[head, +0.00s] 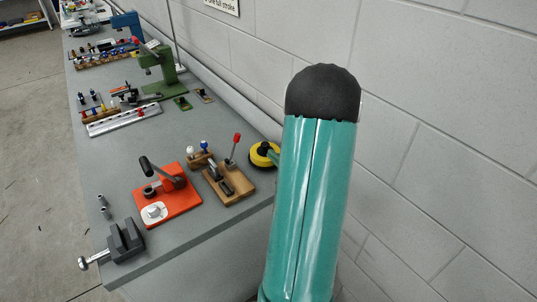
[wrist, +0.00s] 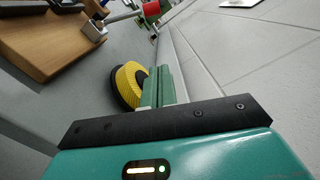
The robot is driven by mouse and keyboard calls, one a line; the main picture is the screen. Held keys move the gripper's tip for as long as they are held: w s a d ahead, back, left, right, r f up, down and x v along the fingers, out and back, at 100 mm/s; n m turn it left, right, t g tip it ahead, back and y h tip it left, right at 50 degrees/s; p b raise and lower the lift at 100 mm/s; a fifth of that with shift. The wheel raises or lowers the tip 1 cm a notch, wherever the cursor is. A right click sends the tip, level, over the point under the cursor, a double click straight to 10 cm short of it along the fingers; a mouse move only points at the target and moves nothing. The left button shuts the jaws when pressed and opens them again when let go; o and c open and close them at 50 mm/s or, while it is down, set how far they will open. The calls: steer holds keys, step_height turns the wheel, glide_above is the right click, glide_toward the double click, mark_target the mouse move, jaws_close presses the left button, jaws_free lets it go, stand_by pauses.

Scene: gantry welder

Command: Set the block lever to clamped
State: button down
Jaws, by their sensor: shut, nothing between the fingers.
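A wooden block with a lever (head: 232,186) stands near the front right of the bench in the head view. Its lever (head: 232,152) is a thin rod that stands up, leaning slightly right, with a red knob (head: 237,137) on top. I take this as the block lever; no label is readable. In the wrist view a wooden board (wrist: 45,40) lies upper left, with metal parts at its edge. My gripper (wrist: 163,82) is shut and empty, to the right of the board and apart from it. My teal arm covers part of the head view.
A yellow and black round thing (wrist: 128,86) is close by my fingers; it also shows in the head view (head: 262,154). A red plate with a black-handled clamp (head: 168,201) and a grey vise (head: 124,243) stand left. The wall (head: 440,120) is close on the right.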

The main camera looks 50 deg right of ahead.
steer(key=x, duration=0.8)
steer(key=shift+w+a, duration=0.15)
steer(key=shift+w, duration=0.05)
steer(key=a, duration=0.1)
steer(key=w+a+r, duration=0.1)
steer(key=a, duration=0.1)
steer(key=shift+w+r, duration=0.15)
steer(key=shift+r, duration=0.15)
steer(key=shift+a+r+n, duration=0.15)
steer(key=shift+n, duration=0.15)
